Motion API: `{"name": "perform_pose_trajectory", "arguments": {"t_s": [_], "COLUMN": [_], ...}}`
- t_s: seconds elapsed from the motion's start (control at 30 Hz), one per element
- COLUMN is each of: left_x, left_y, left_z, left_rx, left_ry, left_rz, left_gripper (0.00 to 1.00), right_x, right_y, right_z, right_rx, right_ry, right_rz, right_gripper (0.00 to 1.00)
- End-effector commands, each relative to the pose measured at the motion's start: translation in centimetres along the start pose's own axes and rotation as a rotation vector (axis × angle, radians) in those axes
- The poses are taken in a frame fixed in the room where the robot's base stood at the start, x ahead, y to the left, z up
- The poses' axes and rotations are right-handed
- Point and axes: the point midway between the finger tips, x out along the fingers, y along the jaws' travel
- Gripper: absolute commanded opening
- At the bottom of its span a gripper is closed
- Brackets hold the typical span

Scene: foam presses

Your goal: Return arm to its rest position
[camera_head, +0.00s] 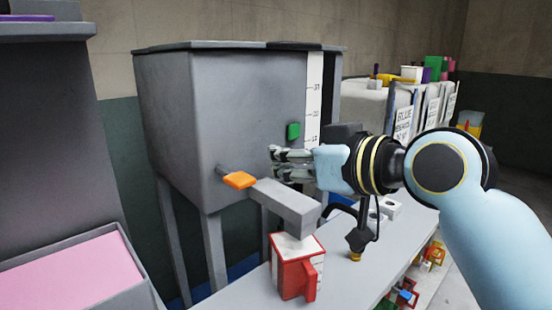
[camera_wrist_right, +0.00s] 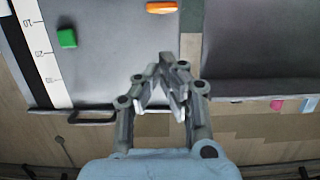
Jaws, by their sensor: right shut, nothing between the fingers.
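My right arm reaches in from the right in the head view. Its gripper (camera_head: 274,162) is shut and empty, in front of the grey hopper tank (camera_head: 240,110). In the right wrist view the fingers (camera_wrist_right: 165,75) are together with nothing between them. The tank has a white scale strip, a green marker (camera_head: 293,131) and an orange handle (camera_head: 239,180) by its spout. A red and white jug (camera_head: 290,275) stands upright on the bench below the spout (camera_head: 285,205). My left gripper is not in view.
A grey bench (camera_head: 235,292) runs below the tank. A grey box with a pink slab (camera_head: 75,275) is at the lower left. Labelled bins (camera_head: 405,110) stand at the back right, with colourful blocks on top. Several small coloured objects lie below the bench's right side.

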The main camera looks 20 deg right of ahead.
Motion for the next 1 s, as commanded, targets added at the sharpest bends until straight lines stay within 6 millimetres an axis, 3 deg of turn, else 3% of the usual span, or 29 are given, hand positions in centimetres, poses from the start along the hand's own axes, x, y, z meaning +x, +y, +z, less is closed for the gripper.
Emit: {"name": "perform_pose_trajectory", "arguments": {"t_s": [0.17, 0.23, 0.37, 0.4, 0.53, 0.7, 0.87, 1.0], "left_x": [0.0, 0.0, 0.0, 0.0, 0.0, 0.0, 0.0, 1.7], "left_y": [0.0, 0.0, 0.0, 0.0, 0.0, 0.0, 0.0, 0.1], "left_z": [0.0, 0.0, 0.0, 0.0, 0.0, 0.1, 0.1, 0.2], "left_rx": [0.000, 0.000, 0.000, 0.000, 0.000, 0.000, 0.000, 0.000], "left_ry": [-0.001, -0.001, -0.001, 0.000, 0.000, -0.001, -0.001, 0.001], "left_rz": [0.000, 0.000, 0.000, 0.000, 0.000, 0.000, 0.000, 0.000], "left_gripper": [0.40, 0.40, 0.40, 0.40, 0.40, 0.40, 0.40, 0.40], "right_x": [-0.1, -0.5, -3.0, -4.3, -9.2, -15.3, -21.1, -19.0], "right_y": [0.0, -0.1, -0.1, -0.1, -0.1, 0.0, 0.0, 0.9], "right_z": [0.4, 1.9, 8.2, 10.7, 17.3, 22.8, 26.3, 32.3], "right_rx": [0.001, 0.005, 0.031, 0.042, 0.078, 0.116, 0.146, 0.156], "right_ry": [-0.011, -0.058, -0.258, -0.341, -0.585, -0.825, -1.019, -1.046], "right_rz": [0.001, 0.007, 0.039, 0.056, 0.125, 0.215, 0.307, 0.315], "right_gripper": [0.00, 0.00, 0.00, 0.00, 0.00, 0.00, 0.00, 0.00]}}
